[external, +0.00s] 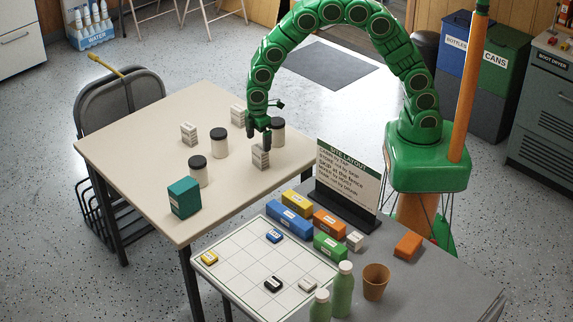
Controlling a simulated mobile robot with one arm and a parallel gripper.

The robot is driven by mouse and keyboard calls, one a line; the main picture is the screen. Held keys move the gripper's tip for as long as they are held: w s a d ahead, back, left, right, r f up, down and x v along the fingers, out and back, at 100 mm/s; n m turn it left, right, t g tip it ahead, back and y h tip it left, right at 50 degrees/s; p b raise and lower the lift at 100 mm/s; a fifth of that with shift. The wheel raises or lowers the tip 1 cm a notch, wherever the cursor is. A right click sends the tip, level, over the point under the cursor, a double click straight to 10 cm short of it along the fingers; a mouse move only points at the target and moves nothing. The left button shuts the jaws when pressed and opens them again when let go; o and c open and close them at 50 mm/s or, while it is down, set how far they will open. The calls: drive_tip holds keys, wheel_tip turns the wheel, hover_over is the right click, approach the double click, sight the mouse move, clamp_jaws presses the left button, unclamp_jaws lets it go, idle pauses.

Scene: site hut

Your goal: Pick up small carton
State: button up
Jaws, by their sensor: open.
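My gripper (259,137) points down over the right part of the beige table. Its jaws are open. A small pale carton (260,157) with dark print stands upright right below the jaws. The fingertips are at about its top, and I cannot tell whether they touch it. Two similar small pale cartons stand farther back on the table, one at the left (189,135) and one in the middle (238,116). A larger teal carton (184,198) stands near the table's front left edge.
Dark-lidded jars stand close by: one (278,132) just right of my gripper, others (219,144) (198,171) to the left. A grey table with a white grid board (232,267), coloured blocks, a sign (347,178), bottles and a brown cup (375,282) adjoins in front.

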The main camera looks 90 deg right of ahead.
sight(262, 149)
drive_tip(key=shift+f, duration=1.5)
drive_tip(key=f, duration=0.4)
drive_tip(key=shift+s+a, duration=0.1)
drive_tip(key=shift+s, duration=0.15)
drive_tip(key=shift+f, duration=0.65)
drive_tip(key=c, duration=1)
drive_tip(key=shift+c, duration=0.2)
drive_tip(key=shift+w+r, duration=0.1)
